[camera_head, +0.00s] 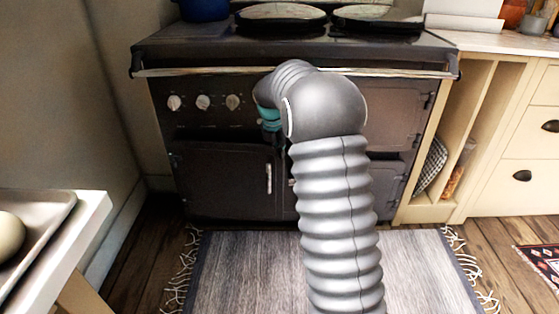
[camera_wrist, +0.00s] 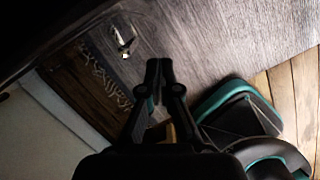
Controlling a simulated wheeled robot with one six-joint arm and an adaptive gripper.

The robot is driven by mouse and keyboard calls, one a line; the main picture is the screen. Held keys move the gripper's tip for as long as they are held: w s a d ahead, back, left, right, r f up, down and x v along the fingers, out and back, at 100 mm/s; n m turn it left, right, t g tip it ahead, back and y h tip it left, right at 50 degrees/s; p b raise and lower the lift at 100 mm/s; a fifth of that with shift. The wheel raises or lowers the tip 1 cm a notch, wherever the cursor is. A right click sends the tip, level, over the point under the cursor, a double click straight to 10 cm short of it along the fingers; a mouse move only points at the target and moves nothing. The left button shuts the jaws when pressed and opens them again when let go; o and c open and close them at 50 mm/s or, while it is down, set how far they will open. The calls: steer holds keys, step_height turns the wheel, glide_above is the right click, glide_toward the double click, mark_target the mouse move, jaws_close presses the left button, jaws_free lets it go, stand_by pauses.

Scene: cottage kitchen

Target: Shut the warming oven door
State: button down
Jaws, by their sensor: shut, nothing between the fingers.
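The dark range cooker (camera_head: 215,137) stands against the back wall. Its lower left door (camera_head: 222,180) has an upright metal handle (camera_head: 268,177) near its right edge. The upper right door (camera_head: 392,115) and lower right door (camera_head: 388,185) are partly hidden behind my arm. I cannot tell which door is the warming oven's, or how far any stands open. My gripper (camera_head: 277,138) is in front of the cooker, just above and right of the lower left door's handle. In the wrist view my gripper (camera_wrist: 159,72) is shut and empty, with a shiny metal handle (camera_wrist: 123,40) beyond its tips.
A chrome rail (camera_head: 200,71) runs across the cooker's front above several knobs (camera_head: 203,102). A fringed grey rug (camera_head: 250,265) lies before it. A white table corner with a tray (camera_head: 45,235) is at left. Cream cabinets (camera_head: 515,145) stand at right.

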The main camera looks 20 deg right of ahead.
step_height(320, 180, up, 2)
steer(key=m+t, duration=0.2)
steer(key=m, duration=2.9)
glide_toward(278, 165)
steer(key=f, duration=0.6)
steer(key=shift+d+f, duration=0.3)
steer(key=shift+w+d, duration=0.3)
steer(key=shift+w, duration=0.25)
